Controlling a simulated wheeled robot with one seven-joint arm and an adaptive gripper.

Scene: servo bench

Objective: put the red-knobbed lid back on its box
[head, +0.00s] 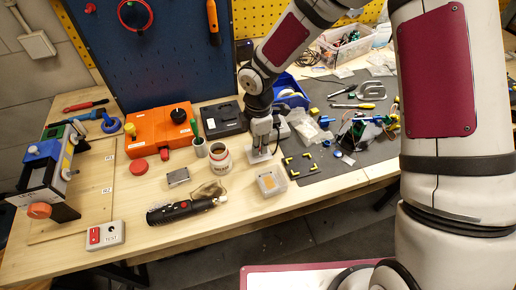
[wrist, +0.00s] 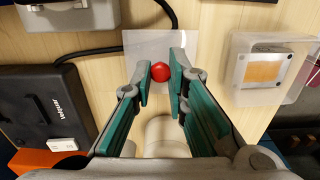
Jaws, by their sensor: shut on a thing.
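The lid is a pale, see-through square plate (wrist: 145,45) with a round red knob (wrist: 160,72) in the wrist view. My gripper (wrist: 162,74) is shut on the red knob, with a fingertip at each side of it. In the head view my gripper (head: 261,143) points down over the lid (head: 256,156), which is at or just above the bench top; I cannot tell which. The clear box (head: 270,194) stands open in front of the gripper, with an orange-yellow piece inside. The box also shows right of the gripper in the wrist view (wrist: 238,72).
A grey mat (head: 330,165) with small parts is at right. Bare wood surrounds the box's left and front.

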